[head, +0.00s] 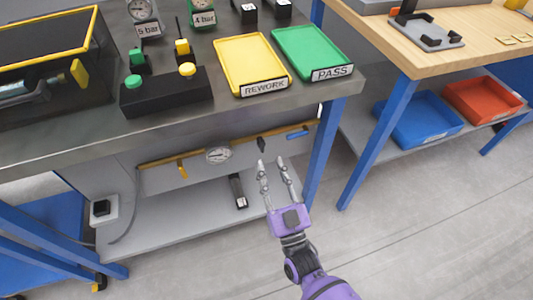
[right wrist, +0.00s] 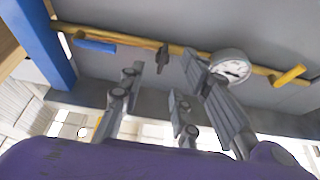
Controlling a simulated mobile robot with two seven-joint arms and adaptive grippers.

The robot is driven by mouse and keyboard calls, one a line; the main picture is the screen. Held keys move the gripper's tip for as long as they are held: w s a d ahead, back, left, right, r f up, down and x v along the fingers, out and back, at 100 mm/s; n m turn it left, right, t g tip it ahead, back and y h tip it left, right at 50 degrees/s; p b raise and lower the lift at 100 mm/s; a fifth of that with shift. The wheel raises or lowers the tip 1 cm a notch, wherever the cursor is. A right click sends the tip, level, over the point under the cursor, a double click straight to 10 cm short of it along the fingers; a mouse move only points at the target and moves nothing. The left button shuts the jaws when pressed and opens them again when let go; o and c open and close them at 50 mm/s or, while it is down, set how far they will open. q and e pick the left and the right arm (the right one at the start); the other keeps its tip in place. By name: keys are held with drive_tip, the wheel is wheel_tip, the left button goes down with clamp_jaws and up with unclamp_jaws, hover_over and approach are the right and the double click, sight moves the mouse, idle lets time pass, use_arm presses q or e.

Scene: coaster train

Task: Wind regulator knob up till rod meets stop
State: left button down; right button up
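A yellow pipe (head: 224,145) runs along under the workbench. A small dark knob-like part (head: 261,143) hangs from it, right of a round white gauge (head: 218,154). I cannot tell for sure that it is the regulator knob. In the right wrist view the dark part (right wrist: 162,58) hangs beyond my fingers, with the gauge (right wrist: 231,67) to its right. My right gripper (head: 273,163) is open and empty, apart from the dark part, its fingers pointing toward the pipe. I cannot make out a rod or stop. My left gripper is not in view.
A yellow lever (head: 182,169) and a blue handle (head: 297,133) are on the pipe. A black labelled piece (head: 238,190) rests on the lower shelf (head: 175,217). A blue bench leg (head: 322,150) stands right of my gripper. The workbench edge (head: 190,130) overhangs the pipe.

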drive_tip(key=v, duration=0.6)
drive_tip(key=shift+s, duration=0.25)
drive_tip(key=shift+d+f, duration=0.1)
